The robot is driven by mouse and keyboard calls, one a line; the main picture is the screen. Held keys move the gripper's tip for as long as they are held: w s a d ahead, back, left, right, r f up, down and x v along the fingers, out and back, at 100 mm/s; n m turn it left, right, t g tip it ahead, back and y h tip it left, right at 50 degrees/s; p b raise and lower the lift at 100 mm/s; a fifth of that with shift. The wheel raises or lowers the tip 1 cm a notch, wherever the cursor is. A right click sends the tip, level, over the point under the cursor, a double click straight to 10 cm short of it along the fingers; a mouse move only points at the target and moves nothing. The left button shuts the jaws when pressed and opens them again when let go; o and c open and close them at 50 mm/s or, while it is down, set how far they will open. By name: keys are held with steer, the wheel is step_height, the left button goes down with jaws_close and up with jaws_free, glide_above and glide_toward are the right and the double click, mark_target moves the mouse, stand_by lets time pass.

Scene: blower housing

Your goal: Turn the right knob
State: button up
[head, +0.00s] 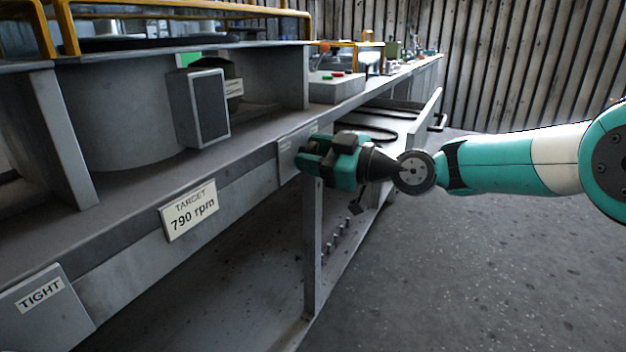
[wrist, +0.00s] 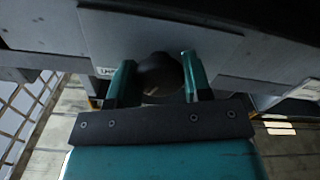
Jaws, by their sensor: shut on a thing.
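My gripper (head: 304,160) reaches in from the right to the front face of the grey bench. In the wrist view my gripper (wrist: 156,78) has its two teal fingers on either side of a dark round knob (wrist: 160,76) and is shut on it. The knob sits on a grey plate (wrist: 210,45) on the bench front. In the head view the gripper hides the knob, and part of the plate (head: 288,146) shows just left of the fingers. The knob's pointer or marks cannot be made out.
A sign reading "TARGET 790 rpm" (head: 189,210) is on the bench front. A plate marked "TIGHT" (head: 42,294) is at lower left. An open drawer (head: 425,110) juts out behind my gripper. The grey floor (head: 500,270) at right is clear.

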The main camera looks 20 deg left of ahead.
steer(key=n+b, duration=0.1)
steer(key=b, duration=0.1)
steer(key=n+b, duration=0.2)
steer(key=b, duration=0.1)
steer(key=shift+f+b, duration=0.3)
steer(key=shift+r+n+b, duration=0.15)
steer(key=shift+n+b, duration=0.45)
steer(key=shift+b, duration=0.05)
steer(key=shift+r, duration=0.1)
steer(key=o, duration=0.9)
steer(key=d, duration=0.5)
steer(key=s+d, duration=0.1)
steer(key=d, duration=1.1)
steer(key=shift+s+d+p, duration=0.2)
steer(key=shift+p, duration=0.2)
